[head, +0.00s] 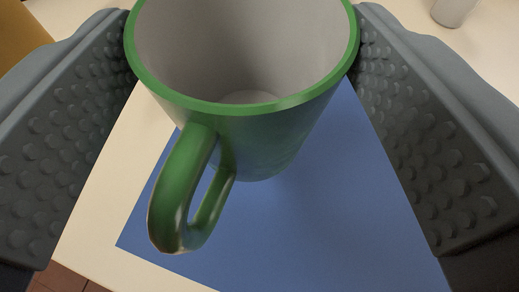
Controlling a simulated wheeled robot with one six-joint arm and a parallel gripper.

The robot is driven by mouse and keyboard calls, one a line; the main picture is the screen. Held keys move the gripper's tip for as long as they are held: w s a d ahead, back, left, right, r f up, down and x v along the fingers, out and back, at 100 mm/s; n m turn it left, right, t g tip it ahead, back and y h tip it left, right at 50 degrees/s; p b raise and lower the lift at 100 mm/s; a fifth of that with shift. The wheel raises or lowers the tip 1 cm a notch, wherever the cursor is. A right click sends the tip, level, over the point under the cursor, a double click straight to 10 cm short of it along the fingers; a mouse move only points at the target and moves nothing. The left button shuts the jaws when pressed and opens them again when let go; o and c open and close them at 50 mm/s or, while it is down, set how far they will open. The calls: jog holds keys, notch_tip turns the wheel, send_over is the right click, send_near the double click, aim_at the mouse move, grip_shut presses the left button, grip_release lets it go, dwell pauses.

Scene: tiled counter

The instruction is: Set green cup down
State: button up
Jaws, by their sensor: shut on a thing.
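The green cup (265,135) is between the two dark grey, studded fingers of my gripper (243,45) in the head view. The fingers press on its left and right sides near the rim. The cup is upright, with its open mouth and pale grey inside showing, and it looks empty. Its handle (180,195) points toward the lower left. Below the cup lies a blue mat (330,220). I cannot tell whether the cup's base touches the mat.
A cream counter surface (98,215) surrounds the blue mat. A small light-coloured object (452,10) stands at the top right, partly cut off. A brown-yellow patch (18,35) is at the top left. Reddish tiles (60,280) show beyond the edge at the lower left.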

aim_at(248, 176)
jog(key=shift+f, duration=3.05)
jog(key=o, duration=1)
jog(key=shift+f, duration=0.1)
jog(key=v, duration=1.2)
jog(key=shift+r, duration=0.2)
